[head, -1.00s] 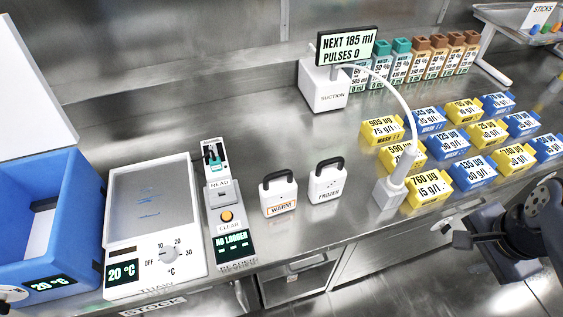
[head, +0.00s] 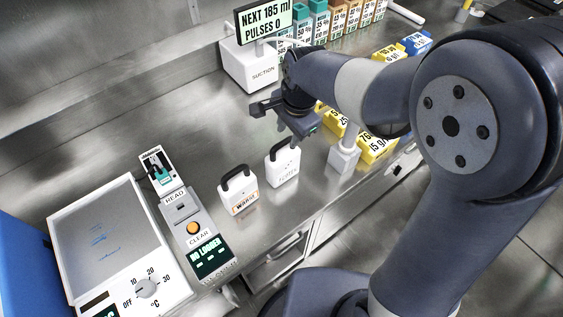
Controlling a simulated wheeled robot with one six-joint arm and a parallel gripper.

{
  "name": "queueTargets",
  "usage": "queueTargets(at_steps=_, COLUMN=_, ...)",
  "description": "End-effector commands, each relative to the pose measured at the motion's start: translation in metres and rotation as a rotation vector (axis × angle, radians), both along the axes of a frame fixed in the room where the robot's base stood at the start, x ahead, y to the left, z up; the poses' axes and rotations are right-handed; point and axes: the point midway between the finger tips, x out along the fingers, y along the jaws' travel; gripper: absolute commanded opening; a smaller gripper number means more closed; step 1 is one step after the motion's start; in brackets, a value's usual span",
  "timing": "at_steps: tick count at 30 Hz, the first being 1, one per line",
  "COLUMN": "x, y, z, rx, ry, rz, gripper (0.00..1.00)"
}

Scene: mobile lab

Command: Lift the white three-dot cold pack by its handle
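Two white packs with dark loop handles stand upright on the steel bench. The right pack (head: 283,169) has small dark dots on its face, too small to count surely, and a label that reads like FROZEN. The left pack (head: 240,196) is labelled WARM. My gripper (head: 293,130) is above and just behind the right pack's handle (head: 281,146), apparently apart from it. It holds nothing that I can see. The finger gap is too dark and small to judge.
A white post (head: 344,155) stands right of the packs, with yellow blocks (head: 375,150) beyond it. The suction box (head: 248,66) stands behind. A reader (head: 187,213) and a thaw plate (head: 105,240) are at left. The bench's front edge is close.

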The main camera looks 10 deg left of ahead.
Motion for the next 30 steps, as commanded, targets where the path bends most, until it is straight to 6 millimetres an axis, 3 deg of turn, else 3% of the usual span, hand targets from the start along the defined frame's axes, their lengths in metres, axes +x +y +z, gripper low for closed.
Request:
queueTargets(at_steps=10, x=0.005, y=0.009, z=-0.041, rx=-0.002, ry=0.002, rz=0.001, gripper=0.36)
queueTargets(at_steps=20, x=0.006, y=0.01, z=-0.048, rx=0.0, ry=0.0, rz=0.001, gripper=0.36)
queueTargets(at_steps=30, x=0.006, y=0.01, z=-0.048, rx=-0.001, ry=0.0, rz=0.001, gripper=0.09)
